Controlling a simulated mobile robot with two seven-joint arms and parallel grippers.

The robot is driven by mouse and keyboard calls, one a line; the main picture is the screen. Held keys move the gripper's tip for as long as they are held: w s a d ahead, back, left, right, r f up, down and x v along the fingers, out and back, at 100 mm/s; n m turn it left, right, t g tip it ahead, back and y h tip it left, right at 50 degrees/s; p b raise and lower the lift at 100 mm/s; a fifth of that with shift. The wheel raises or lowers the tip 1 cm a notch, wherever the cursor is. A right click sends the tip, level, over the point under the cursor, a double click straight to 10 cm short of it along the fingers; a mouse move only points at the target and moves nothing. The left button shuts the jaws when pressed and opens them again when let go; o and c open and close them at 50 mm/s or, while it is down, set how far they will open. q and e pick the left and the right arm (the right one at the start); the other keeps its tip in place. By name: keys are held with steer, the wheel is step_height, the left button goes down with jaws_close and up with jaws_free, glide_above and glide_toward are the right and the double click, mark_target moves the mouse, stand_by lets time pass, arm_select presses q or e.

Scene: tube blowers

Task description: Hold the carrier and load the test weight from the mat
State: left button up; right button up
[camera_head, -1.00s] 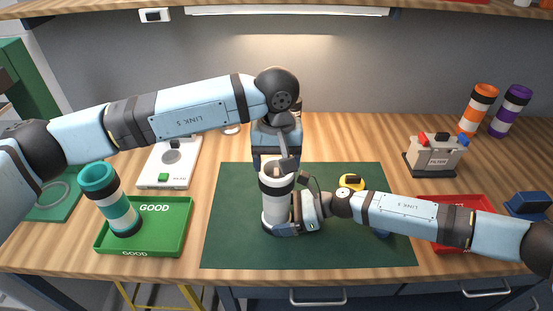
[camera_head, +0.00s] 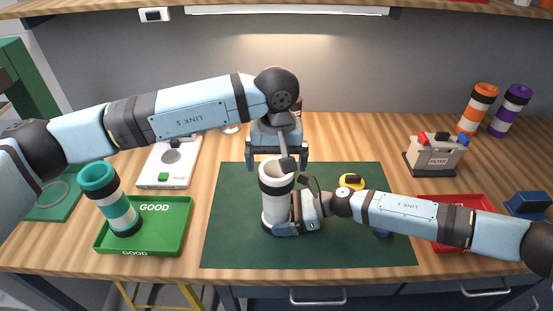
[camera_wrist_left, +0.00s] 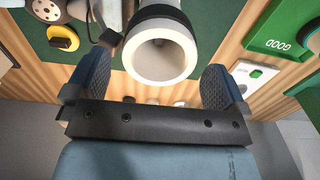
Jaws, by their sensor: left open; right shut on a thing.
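The carrier (camera_head: 276,206), a white tube with a dark band near its open top, stands upright over the green mat (camera_head: 230,225). My right gripper (camera_head: 290,222) is shut on its lower part from the right. My left gripper (camera_head: 277,162) is open around and above the carrier's mouth, fingers spread apart. In the left wrist view the carrier (camera_wrist_left: 160,20) shows its open mouth between the fingers; nothing is held there. Its inside looks grey, and I cannot tell what lies within. A round yellow-and-black piece (camera_head: 351,182) sits on the mat; I cannot tell whether it is the test weight.
A green GOOD tray (camera_head: 180,240) at left holds a teal-and-white tube (camera_head: 108,196). Behind it is a white device with a green button (camera_head: 170,155). A red tray (camera_head: 470,203), a FILTER box (camera_head: 436,158) and orange and purple tubes stand at right.

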arm_select(q)
step_height(320, 180, up, 12)
stand_by(0.7)
